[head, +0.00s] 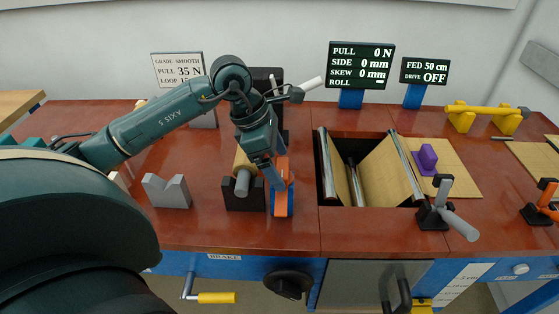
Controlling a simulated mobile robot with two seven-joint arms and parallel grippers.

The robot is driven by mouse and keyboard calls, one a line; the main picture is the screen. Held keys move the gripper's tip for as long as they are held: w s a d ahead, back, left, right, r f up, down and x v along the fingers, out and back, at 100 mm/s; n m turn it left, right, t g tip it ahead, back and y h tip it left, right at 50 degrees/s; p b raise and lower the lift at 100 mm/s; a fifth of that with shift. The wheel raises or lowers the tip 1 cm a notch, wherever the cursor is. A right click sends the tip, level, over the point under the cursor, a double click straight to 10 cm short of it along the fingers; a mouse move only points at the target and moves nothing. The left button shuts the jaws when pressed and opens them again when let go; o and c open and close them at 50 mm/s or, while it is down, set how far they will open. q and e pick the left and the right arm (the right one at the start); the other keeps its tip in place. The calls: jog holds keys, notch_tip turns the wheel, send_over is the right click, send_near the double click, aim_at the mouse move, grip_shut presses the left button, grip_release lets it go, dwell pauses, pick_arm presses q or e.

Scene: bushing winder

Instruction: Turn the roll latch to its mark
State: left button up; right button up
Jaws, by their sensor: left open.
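My left gripper (272,174) reaches down over the left part of the red-brown bench, its fingers open. They are at an upright orange piece (282,200) on a blue base, which I take to be the roll latch. The gripper partly hides this piece, and I cannot tell whether the fingers touch it. No mark for it can be made out. Just left, a tan roll with a grey end (242,184) rests in a black cradle (236,203). My right gripper is not in view.
A recessed well with a tan web (385,172) is right of the latch. A grey-handled clamp (455,220) stands at its front right corner, near a purple block (428,157). A grey V-block (167,192) is at left. Readout screens (359,66) stand behind.

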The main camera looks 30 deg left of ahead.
pick_arm(q)
jog(key=shift+w+d+f, duration=0.1)
jog(key=shift+d+f, duration=0.1)
jog(key=shift+f, duration=0.3)
jog(key=c, duration=1.3)
jog(key=shift+c, duration=0.4)
